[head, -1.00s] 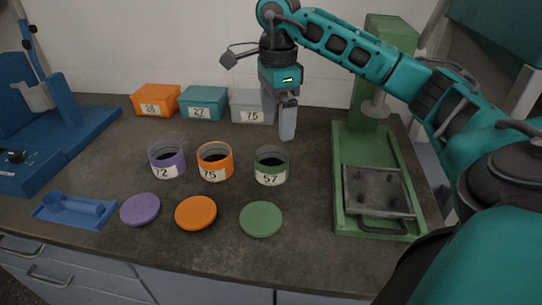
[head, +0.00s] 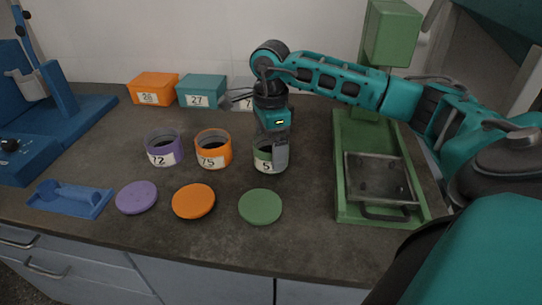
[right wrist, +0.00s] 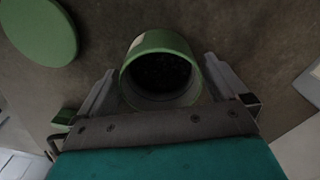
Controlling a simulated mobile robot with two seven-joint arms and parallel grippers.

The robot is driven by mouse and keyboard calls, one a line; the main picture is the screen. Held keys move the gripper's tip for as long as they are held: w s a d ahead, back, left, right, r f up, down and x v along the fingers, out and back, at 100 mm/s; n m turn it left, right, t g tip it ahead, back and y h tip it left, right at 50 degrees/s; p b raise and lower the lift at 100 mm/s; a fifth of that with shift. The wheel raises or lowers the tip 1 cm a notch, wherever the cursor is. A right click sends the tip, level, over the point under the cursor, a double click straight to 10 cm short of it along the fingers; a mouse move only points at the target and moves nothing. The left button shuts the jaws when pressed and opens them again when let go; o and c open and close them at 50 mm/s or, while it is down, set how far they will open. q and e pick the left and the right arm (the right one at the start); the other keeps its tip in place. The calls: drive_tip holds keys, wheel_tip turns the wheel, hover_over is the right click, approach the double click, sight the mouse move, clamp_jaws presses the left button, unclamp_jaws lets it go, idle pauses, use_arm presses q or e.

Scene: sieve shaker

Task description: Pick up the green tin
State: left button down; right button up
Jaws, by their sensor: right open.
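The green tin (head: 266,163) stands upright and open-topped on the dark bench, its label partly covered by my right gripper. In the right wrist view the green tin (right wrist: 160,42) shows dark contents inside and lies between the two spread fingers. My right gripper (head: 274,150) is open and right at the tin, pointing down. In the right wrist view my right gripper (right wrist: 160,85) has one finger on each side of the tin; I cannot tell whether either touches it. My left gripper is not in view.
An orange tin (head: 213,157) and a purple tin (head: 163,155) stand to the left. A green lid (head: 260,206), an orange lid (head: 193,201) and a purple lid (head: 137,197) lie in front. A green machine (head: 350,200) stands to the right. Boxes (head: 202,90) line the back wall.

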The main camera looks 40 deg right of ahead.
drive_tip(key=shift+f, duration=0.7)
drive_tip(key=shift+c, duration=0.2)
drive_tip(key=shift+r, duration=0.1)
drive_tip(key=c, duration=0.9)
